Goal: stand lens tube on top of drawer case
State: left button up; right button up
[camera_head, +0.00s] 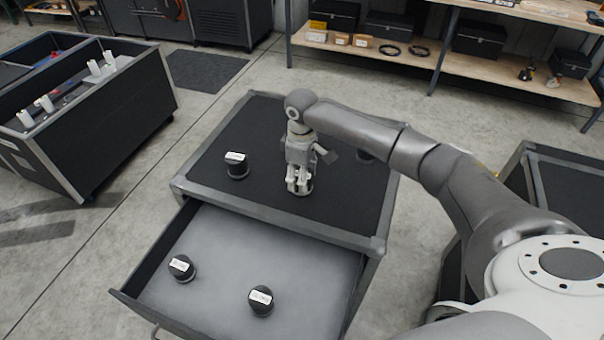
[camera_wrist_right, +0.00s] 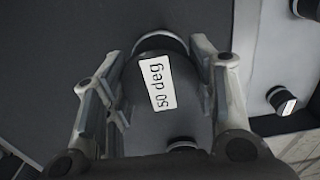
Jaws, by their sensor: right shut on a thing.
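My right gripper (camera_head: 299,184) is over the top of the black drawer case (camera_head: 262,215), pointing down. It is shut on a dark lens tube labelled "50 deg" (camera_wrist_right: 157,82), seen between the fingers in the right wrist view. In the head view the fingers hide most of this tube; I cannot tell whether its base touches the case top. Another lens tube (camera_head: 236,166) stands on the case top to the left. A dark round thing (camera_head: 366,153), probably another tube, shows partly behind my arm. My left gripper is out of view.
The case's drawer (camera_head: 225,265) is open towards me, with two dark labelled tubes inside, one at left (camera_head: 181,268) and one at right (camera_head: 261,301). A black tote (camera_head: 105,125) holding white cylinders stands at left. A wooden shelf (camera_head: 500,75) is at the back.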

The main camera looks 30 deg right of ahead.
jog(key=shift+f, duration=0.2)
jog(key=o, duration=1.2)
jog(key=shift+r+b, duration=1.7)
jog(key=shift+r, duration=4.55)
